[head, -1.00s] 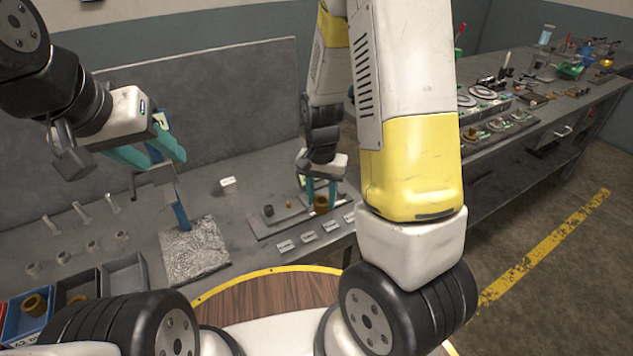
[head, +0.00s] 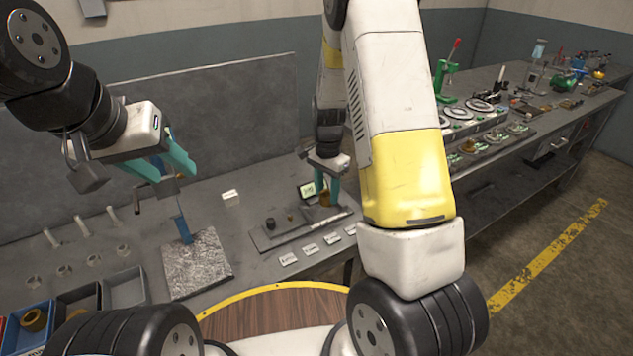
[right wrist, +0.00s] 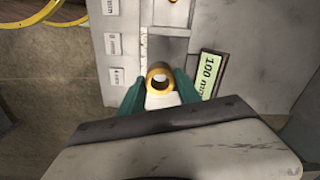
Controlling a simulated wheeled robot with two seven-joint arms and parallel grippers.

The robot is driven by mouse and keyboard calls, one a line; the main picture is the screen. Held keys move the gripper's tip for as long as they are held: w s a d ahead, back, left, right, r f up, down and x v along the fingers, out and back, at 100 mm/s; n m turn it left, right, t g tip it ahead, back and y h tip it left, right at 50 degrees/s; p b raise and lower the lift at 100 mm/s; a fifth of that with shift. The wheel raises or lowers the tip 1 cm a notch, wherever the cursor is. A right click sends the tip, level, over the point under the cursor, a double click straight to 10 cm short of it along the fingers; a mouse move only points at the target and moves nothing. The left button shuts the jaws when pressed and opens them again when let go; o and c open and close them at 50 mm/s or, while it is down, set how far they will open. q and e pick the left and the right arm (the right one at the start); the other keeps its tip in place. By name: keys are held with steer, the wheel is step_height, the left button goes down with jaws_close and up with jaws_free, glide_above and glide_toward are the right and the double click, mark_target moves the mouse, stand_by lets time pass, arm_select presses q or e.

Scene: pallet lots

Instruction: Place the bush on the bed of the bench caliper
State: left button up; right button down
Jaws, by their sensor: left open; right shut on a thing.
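The bush is a brass-coloured ring (right wrist: 159,76), seen from above in the right wrist view with its hole showing. In the head view the bush (head: 327,198) is small and partly covered by the fingers. My right gripper (right wrist: 158,88) is shut on it; its teal fingers are at both sides.
Small label cards (head: 288,259) line the bench front. A small white block (head: 230,197) stands behind the caliper. Bins (head: 125,288) and metal parts fill the left.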

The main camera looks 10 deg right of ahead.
mark_target(326, 191)
steer(key=shift+w+d, duration=0.1)
steer(key=shift+w, duration=0.5)
steer(key=shift+w+f, duration=0.1)
steer(key=shift+f, duration=1.7)
steer(key=shift+f, duration=0.1)
steer(key=c, duration=0.9)
jaws_free()
steer(key=shift+o, duration=0.2)
